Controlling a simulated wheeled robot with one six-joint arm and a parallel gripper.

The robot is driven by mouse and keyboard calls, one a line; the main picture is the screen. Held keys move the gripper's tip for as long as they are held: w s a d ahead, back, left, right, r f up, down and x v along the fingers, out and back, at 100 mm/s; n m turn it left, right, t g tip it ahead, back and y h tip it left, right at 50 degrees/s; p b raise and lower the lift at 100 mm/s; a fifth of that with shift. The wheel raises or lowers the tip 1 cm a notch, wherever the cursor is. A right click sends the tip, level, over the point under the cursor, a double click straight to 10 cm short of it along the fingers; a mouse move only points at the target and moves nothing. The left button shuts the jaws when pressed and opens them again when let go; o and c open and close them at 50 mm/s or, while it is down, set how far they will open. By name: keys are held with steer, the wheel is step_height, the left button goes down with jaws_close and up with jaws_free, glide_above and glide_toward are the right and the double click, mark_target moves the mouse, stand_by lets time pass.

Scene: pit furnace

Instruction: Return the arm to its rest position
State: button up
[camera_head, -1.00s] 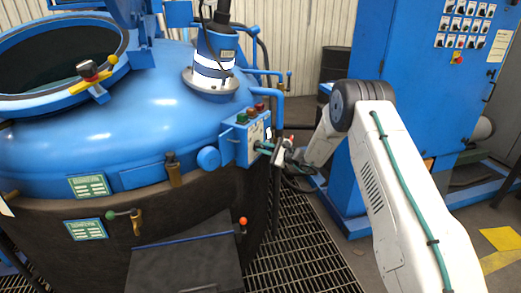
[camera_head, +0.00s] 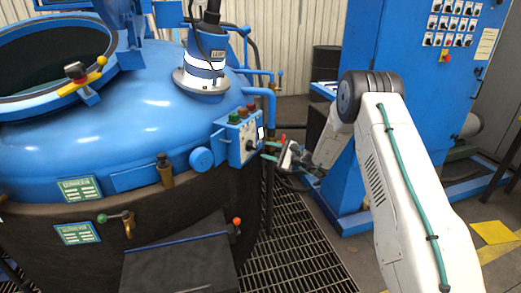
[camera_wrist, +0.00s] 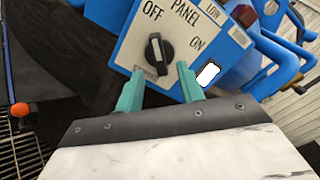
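My gripper (camera_head: 272,151) is in front of the blue control box on the furnace's side, a little apart from it. In the wrist view its two green fingers (camera_wrist: 160,88) stand apart with nothing between them, below the black rotary knob (camera_wrist: 159,54). The knob sits on the panel face (camera_wrist: 196,18) marked OFF and ON, and its white line points up and slightly left, toward OFF. The control box (camera_head: 238,135) has red and green buttons on top. My white arm reaches in from the lower right in the head view.
The blue furnace body (camera_head: 140,120) with its open round hatch (camera_head: 50,62) fills the left. A tall blue cabinet (camera_head: 400,60) stands behind my arm at the right. Metal grating (camera_head: 300,240) covers the floor below. Blue pipes (camera_wrist: 285,50) run beside the box.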

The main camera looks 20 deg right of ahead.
steer(key=shift+v, duration=0.8)
steer(key=s+a+f+n+g, duration=0.1)
steer(key=s+a+f+g, duration=0.2)
steer(key=s+g, duration=0.15)
steer(key=s+a+r+n+g+h, duration=0.1)
steer(key=s+a+r+n+g, duration=0.3)
steer(key=s, duration=0.6)
steer(key=s+a+r+n+g+h, duration=0.15)
steer(key=s+r+n+g, duration=0.35)
steer(key=s, duration=0.6)
steer(key=s+d+r+n+h, duration=0.1)
steer(key=s+r, duration=0.4)
steer(key=s, duration=0.5)
steer(key=s+d+r+n+t+h, duration=0.1)
steer(key=s+r+n+h, duration=0.3)
steer(key=s, duration=0.6)
steer(key=s+d+r+n+t+h, duration=0.1)
steer(key=s+r+h, duration=0.4)
steer(key=s, duration=0.6)
steer(key=shift+d+r+n, duration=0.8)
steer(key=shift+d+r, duration=0.05)
steer(key=shift+r, duration=0.15)
steer(key=shift+h, duration=0.25)
